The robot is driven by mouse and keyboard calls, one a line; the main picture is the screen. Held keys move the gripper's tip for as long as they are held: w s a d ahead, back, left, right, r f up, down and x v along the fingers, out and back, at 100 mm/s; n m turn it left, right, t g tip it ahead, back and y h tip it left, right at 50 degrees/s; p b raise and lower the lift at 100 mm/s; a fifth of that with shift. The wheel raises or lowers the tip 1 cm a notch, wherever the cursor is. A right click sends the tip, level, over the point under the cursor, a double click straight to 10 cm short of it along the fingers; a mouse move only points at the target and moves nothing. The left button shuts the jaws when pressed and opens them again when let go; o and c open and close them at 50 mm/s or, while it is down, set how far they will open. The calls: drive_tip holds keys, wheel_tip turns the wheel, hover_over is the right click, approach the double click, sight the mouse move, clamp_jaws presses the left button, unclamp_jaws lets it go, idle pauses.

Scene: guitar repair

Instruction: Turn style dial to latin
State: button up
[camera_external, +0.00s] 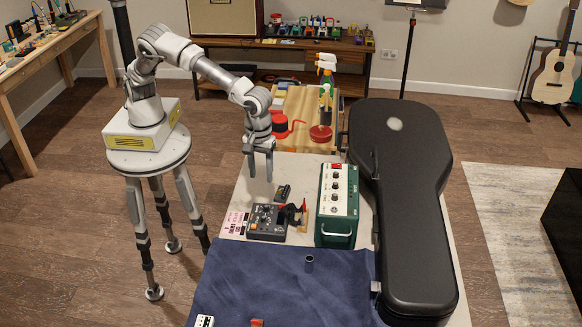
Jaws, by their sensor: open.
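My gripper (260,176) points down with its two fingers apart and nothing between them. In the picture it shows above the table, up and left of the two devices. A green box with a pale top panel (338,206) has several dark knobs in a row and a red part at its far end. A smaller dark grey device (265,223) with small knobs and buttons sits to its left. The dial labels are too small to read, so I cannot tell which dial is the style dial. My gripper appears apart from both devices.
A small black item (283,192), a red-and-black tool (294,213) and a pink card (233,222) lie near the grey device.

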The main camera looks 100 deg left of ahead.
sight(264, 217)
wheel_tip(264, 217, down, 17)
drive_tip(key=shift+r+b, duration=0.1)
drive_tip(key=shift+b, duration=0.7)
clamp_jaws()
